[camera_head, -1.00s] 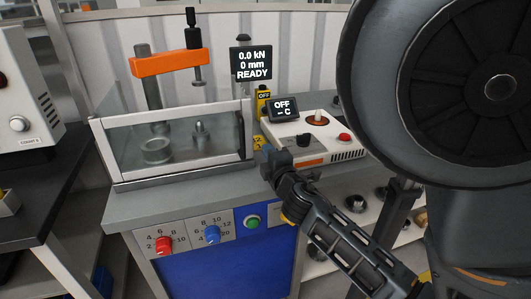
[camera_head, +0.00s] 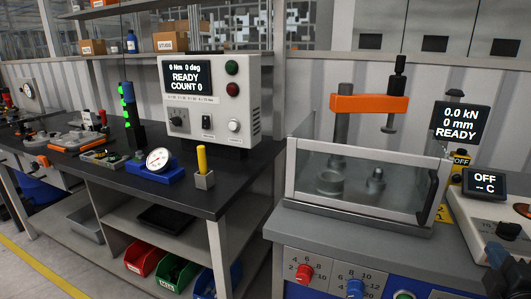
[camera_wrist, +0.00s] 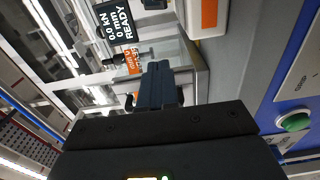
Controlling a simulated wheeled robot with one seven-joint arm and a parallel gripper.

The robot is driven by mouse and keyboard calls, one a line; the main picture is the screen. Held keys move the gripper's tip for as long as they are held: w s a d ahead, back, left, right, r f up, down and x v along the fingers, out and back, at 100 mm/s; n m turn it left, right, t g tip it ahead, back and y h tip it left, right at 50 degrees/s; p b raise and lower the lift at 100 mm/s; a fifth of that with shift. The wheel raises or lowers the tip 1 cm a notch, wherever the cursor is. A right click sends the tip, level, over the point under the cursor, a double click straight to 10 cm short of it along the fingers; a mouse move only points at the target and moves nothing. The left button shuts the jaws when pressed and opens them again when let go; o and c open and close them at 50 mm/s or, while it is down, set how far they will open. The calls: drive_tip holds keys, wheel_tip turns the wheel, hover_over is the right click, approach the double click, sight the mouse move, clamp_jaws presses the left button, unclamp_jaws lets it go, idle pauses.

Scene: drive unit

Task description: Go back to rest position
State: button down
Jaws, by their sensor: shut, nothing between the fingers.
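My gripper (camera_wrist: 160,72) is shut and empty in the wrist view, its two dark fingers together. In the head view only the front end of my gripper (camera_head: 497,254) shows at the right edge, in front of the white heater unit (camera_head: 464,212). The press (camera_head: 368,104), with its orange arm, stands behind a clear guard (camera_head: 352,185) left of my gripper. The press display (camera_head: 459,122) reads 0.0 kN, 0 mm, READY. The rest of my arm is out of the head view.
The grey press bench (camera_head: 310,230) has a red knob (camera_head: 304,273) and a blue knob (camera_head: 355,288) on its front. A green button (camera_wrist: 295,122) shows in the wrist view. A dark bench (camera_head: 188,195) with a tester (camera_head: 212,100) stands left. Floor is open at lower left.

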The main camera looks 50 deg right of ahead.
drive_tip(key=w+a+f+t+y, duration=0.3)
drive_tip(key=w+a+t+y, duration=0.1)
drive_tip(key=w+a, duration=0.35)
drive_tip(key=w+a+f+t+y, duration=0.2)
drive_tip(key=w+a+t+y, duration=0.15)
drive_tip(key=w+a, duration=0.4)
drive_tip(key=s+a+r+m+t+y, duration=0.1)
drive_tip(key=a+y, duration=0.4)
drive_tip(key=a, duration=0.6)
drive_tip(key=s+a+r+m+t+y, duration=0.1)
drive_tip(key=a+y, duration=0.4)
drive_tip(key=a, duration=0.7)
drive_tip(key=shift+s+a+r+m, duration=0.25)
drive_tip(key=shift+s+m, duration=0.3)
drive_tip(key=shift+m, duration=0.05)
